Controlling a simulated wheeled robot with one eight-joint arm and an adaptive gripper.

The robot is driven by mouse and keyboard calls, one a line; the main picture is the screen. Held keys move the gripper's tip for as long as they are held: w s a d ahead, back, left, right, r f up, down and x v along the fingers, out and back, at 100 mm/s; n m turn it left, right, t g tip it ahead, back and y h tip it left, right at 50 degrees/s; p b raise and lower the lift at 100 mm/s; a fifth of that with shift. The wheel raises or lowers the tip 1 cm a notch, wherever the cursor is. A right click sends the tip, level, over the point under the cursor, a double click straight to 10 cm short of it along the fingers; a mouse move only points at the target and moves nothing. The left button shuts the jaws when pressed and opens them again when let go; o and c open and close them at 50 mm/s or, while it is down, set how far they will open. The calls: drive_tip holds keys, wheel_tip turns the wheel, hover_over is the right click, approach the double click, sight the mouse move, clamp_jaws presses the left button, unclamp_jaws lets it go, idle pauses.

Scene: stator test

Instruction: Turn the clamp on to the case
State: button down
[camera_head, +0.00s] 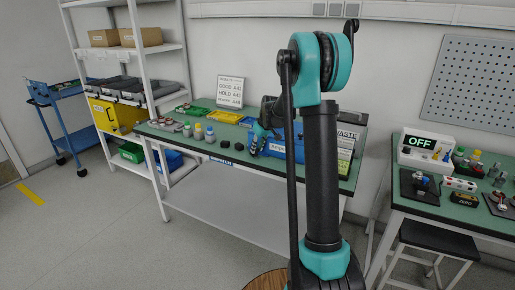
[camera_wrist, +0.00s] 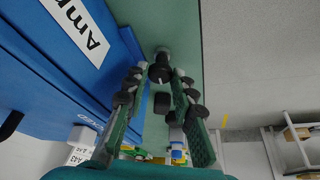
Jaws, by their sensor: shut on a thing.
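A blue case (camera_wrist: 75,60) with a white label that begins "Amp" fills the left of the wrist view. In the head view a blue case (camera_head: 276,147) stands on the green-topped bench, partly behind my arm. My gripper (camera_wrist: 160,85) is beside the case, its green fingers pointing up in the wrist view. It is shut on a small dark piece (camera_wrist: 162,103), which I cannot identify for certain as the clamp. Another dark round part (camera_wrist: 160,68) shows just beyond it. In the head view my gripper (camera_head: 262,137) is small and its grip is unclear.
Small bottles (camera_head: 198,132) and dark round pieces (camera_head: 226,144) stand on the bench (camera_head: 210,151) left of my gripper. A sign (camera_head: 230,91) stands at the back. A right-hand bench holds a box reading "OFF" (camera_head: 420,147). The floor in front is clear.

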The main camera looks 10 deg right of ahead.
drive_tip(key=m, duration=0.1)
drive_tip(key=m+h, duration=0.1)
drive_tip(key=m, duration=0.2)
drive_tip(key=shift+a+t+h, duration=0.25)
drive_tip(key=shift+t+h, duration=0.05)
drive_tip(key=m+h, duration=0.1)
drive_tip(key=m, duration=0.3)
drive_tip(key=shift+a+m+h, duration=0.15)
drive_tip(key=shift+m+h, duration=0.15)
drive_tip(key=shift+h, duration=0.1)
drive_tip(key=m, duration=0.2)
drive_tip(key=m+g+h, duration=0.1)
drive_tip(key=m, duration=0.1)
drive_tip(key=shift+w+a+m, duration=0.15)
drive_tip(key=shift+m, duration=0.15)
drive_tip(key=shift+m+g+h, duration=0.6)
drive_tip(key=shift+m+h, duration=0.2)
drive_tip(key=shift+m, duration=1.1)
drive_tip(key=c, duration=1.5)
unclamp_jaws()
drive_tip(key=shift+c, duration=0.2)
drive_tip(key=shift+a+r, duration=0.1)
